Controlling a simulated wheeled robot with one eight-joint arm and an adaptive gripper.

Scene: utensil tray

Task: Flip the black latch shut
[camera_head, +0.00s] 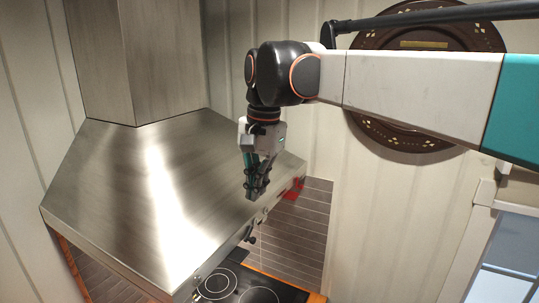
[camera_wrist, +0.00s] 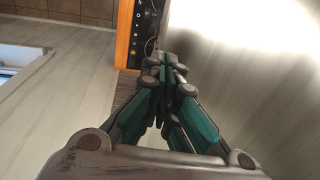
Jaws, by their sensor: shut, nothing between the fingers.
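My gripper (camera_head: 257,193) is shut and empty, pointing down in front of the hood's lower front edge in the head view. In the wrist view my gripper (camera_wrist: 166,66) has its teal and grey fingers together. A small black part (camera_head: 250,239) sticks out from the hood's front edge, below and slightly left of my fingertips; it may be the black latch, but it is too small to tell its position. The fingertips appear apart from it. I cannot make out a latch clearly in the wrist view.
The large steel range hood (camera_head: 150,200) fills the left. A red item (camera_head: 293,189) sits by its right corner. A black hob (camera_head: 245,287) lies below. A dark round wall ornament (camera_head: 400,137) hangs behind my arm. A window (camera_head: 505,270) is at lower right.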

